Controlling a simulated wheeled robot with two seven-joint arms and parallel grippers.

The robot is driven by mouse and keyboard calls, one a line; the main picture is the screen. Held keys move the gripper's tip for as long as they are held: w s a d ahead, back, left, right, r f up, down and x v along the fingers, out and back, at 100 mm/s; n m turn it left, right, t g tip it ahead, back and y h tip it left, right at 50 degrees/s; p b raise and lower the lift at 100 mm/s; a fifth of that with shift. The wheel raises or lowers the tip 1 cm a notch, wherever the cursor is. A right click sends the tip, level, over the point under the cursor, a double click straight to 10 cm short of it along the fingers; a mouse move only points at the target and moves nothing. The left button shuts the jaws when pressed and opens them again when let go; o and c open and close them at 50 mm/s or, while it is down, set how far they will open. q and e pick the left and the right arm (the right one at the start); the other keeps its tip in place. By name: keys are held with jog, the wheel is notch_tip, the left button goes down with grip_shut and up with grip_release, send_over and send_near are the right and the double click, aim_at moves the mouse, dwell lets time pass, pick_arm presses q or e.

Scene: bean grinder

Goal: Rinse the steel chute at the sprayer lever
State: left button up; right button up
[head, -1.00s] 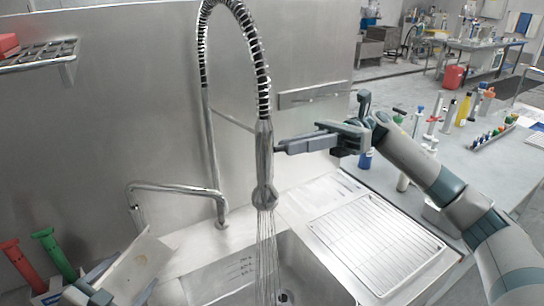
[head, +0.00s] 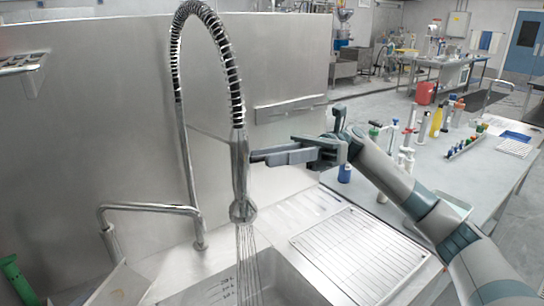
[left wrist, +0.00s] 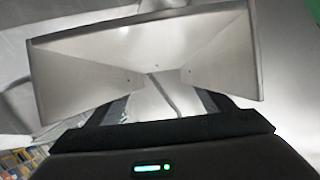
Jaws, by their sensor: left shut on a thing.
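The steel chute (left wrist: 95,65) fills the upper part of the left wrist view, its flared inside facing the camera. My left gripper (left wrist: 165,105) is shut on its near, narrow end. In the head view only a corner of the chute (head: 122,287) shows at the bottom left, left of the water. The sprayer (head: 240,180) hangs from a coiled spring hose, and thin streams of water (head: 249,265) fall from its head into the sink. My right gripper (head: 258,157) reaches the sprayer handle from the right. The lever is hidden at its fingertips, and the gap between the fingers is unclear.
The sink (head: 215,290) lies below the sprayer, with a ribbed drainboard (head: 360,255) to its right. A bent faucet pipe (head: 150,207) stands left of the sprayer. A side table (head: 460,185) holds several bottles and tools. A green object (head: 15,278) is at the lower left.

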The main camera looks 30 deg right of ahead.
pick_arm(q)
jog(key=shift+f+b, duration=0.3)
jog(key=shift+b, duration=0.1)
pick_arm(e)
jog(key=shift+d+f, duration=0.2)
jog(key=shift+d, duration=0.25)
pick_arm(q)
notch_tip(320, 180, down, 3)
jog(key=b, duration=0.2)
jog(key=shift+r+b, duration=0.1)
jog(key=shift+b, duration=0.25)
pick_arm(e)
jog(key=r+v, duration=0.1)
jog(key=v, duration=0.5)
jog(key=shift+d+f, duration=0.3)
jog(key=shift+f, duration=0.15)
jog(key=shift+w, duration=0.1)
